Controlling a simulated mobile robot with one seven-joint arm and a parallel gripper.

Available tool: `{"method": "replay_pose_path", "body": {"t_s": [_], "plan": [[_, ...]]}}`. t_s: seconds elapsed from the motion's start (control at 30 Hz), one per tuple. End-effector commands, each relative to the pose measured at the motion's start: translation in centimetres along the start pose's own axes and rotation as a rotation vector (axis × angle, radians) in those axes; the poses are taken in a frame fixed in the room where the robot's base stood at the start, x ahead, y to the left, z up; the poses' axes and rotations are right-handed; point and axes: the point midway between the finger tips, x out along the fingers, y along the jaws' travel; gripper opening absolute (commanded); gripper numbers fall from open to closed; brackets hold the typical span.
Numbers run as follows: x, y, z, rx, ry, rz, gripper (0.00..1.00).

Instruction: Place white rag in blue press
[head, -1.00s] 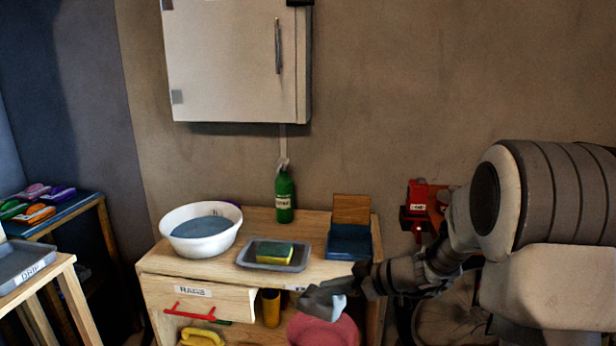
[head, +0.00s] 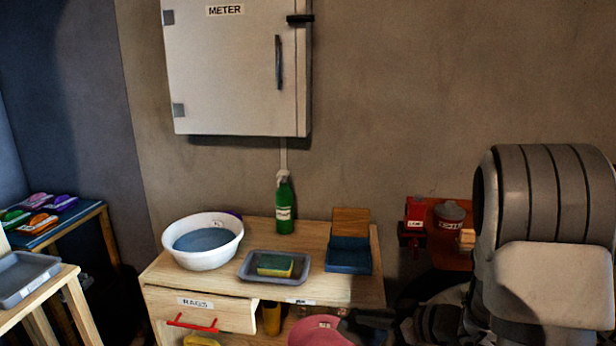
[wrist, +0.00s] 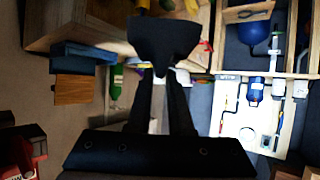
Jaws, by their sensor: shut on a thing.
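The blue press (head: 349,256) stands on the right end of the wooden bench, its wooden lid (head: 350,222) raised at the back. It also shows in the wrist view (wrist: 83,54), at the upper left. My gripper (wrist: 163,72) is shut on a flared, heavily shaded shape, which I take to be the white rag (wrist: 165,40); its colour cannot be told there. In the head view my dark wrist parts show at the bottom edge, below and in front of the press. The rag cannot be made out in that view.
The bench (head: 310,275) also bears a white basin (head: 203,258), a grey tray (head: 250,276) with a sponge (head: 275,265), and a green bottle (head: 285,207). A pink round thing (head: 318,332) is below. A red shelf (head: 447,250) is at right.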

Motion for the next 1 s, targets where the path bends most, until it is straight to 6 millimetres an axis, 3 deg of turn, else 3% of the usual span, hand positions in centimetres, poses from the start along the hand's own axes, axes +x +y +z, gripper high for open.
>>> {"method": "replay_pose_path", "body": {"t_s": [0.03,0.7,1.0], "plan": [[-0.5,-0.2,-1.5,0.008,-0.001,0.014,0.0],[-6.2,0.9,-13.2,0.181,0.002,0.332,0.0],[-8.3,1.2,-16.2,0.232,0.001,0.423,0.0]]}}
